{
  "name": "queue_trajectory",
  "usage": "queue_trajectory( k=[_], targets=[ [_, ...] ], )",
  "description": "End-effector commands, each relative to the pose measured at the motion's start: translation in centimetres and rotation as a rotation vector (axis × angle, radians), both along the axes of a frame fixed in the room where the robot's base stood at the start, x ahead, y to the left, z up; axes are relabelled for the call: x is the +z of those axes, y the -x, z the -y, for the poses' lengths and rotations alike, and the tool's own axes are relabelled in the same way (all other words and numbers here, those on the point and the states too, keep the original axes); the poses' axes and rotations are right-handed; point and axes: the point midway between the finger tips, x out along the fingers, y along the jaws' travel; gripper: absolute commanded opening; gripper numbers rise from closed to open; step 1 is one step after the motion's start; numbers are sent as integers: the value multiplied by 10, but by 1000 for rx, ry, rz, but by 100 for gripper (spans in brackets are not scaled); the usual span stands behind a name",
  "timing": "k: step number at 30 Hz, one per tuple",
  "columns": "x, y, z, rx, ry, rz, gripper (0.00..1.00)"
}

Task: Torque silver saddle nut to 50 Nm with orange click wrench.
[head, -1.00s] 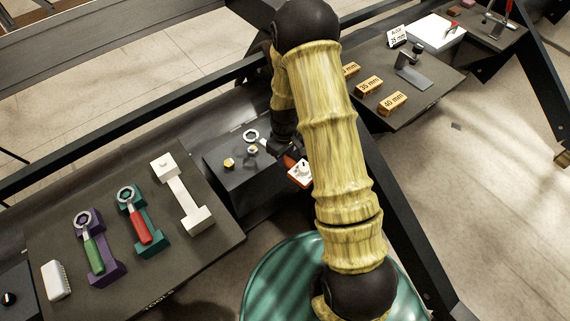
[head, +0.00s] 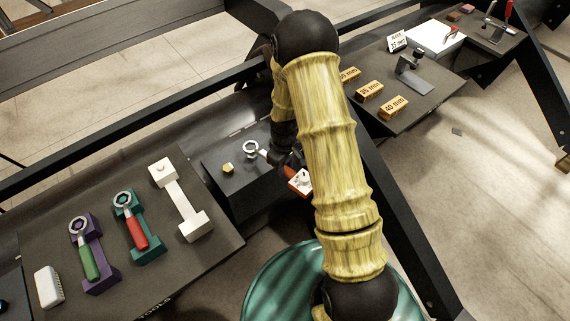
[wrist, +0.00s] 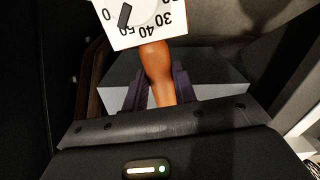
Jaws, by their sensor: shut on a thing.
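The orange click wrench (head: 299,182) is in my gripper (head: 287,160). The wrist view shows the dark fingers (wrist: 160,88) shut on its orange handle (wrist: 156,70). Its white dial (wrist: 138,20) has a dark pointer directed near the 50 mark. In the head view its ring head (head: 251,149) is over the silver saddle nut's place on the dark block (head: 222,187). The nut is barely visible there, and I cannot tell whether the ring is seated around it. A gold nut (head: 228,168) stands to the left on the same block, apart from the ring.
On the left board (head: 215,257), a green-handled wrench (head: 88,262) and a red-handled wrench (head: 137,234) lie on purple and teal cradles. The white cradle (head: 181,204) is empty. Marked orange blocks (head: 393,107) stand on the right board. My arm hides the middle.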

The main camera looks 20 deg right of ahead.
Motion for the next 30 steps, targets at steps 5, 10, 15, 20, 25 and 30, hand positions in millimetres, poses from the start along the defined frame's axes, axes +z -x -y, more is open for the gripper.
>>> queue_trajectory(
  k=[5, 10, 15, 20, 25, 30],
  targets=[
    [-14, -1, 0, 0, 0, 2, 0],
    [-19, -1, 0, 0, 0, 2, 0],
    [-20, -1, 0, 0, 0, 2, 0],
    [-19, -1, 0, -1, 0, 2, 0],
    [-19, -1, 0, -1, 0, 2, 0],
    [-22, 0, 0, -1, 0, 1, 0]
  ],
)
